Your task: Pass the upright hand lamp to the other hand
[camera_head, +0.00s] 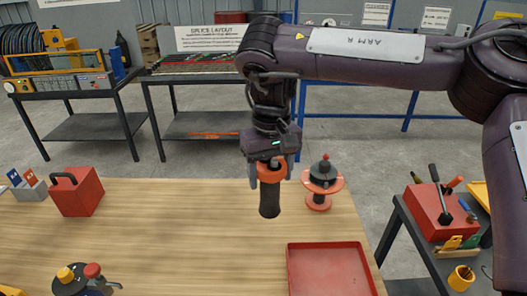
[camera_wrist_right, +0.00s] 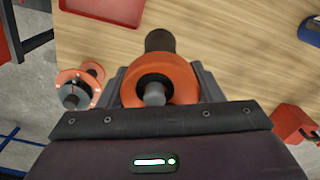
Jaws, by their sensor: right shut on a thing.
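The hand lamp has an orange collar and a black handle (camera_head: 269,201). My right gripper (camera_head: 269,172) comes down from above and is shut on the orange collar. The lamp hangs above the wooden table with its handle pointing down. In the right wrist view the orange collar of the lamp (camera_wrist_right: 183,82) sits between the two fingers of the right gripper (camera_wrist_right: 160,88), with the black handle beyond it. My left gripper is in neither view.
An orange spool with a grey top (camera_head: 318,201) stands on the wooden table (camera_head: 170,235) just right of the lamp. A red tray (camera_head: 290,275) lies at front right. A red box (camera_head: 85,198) and a dark tool with coloured knobs (camera_head: 72,285) are at left. The table's middle is clear.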

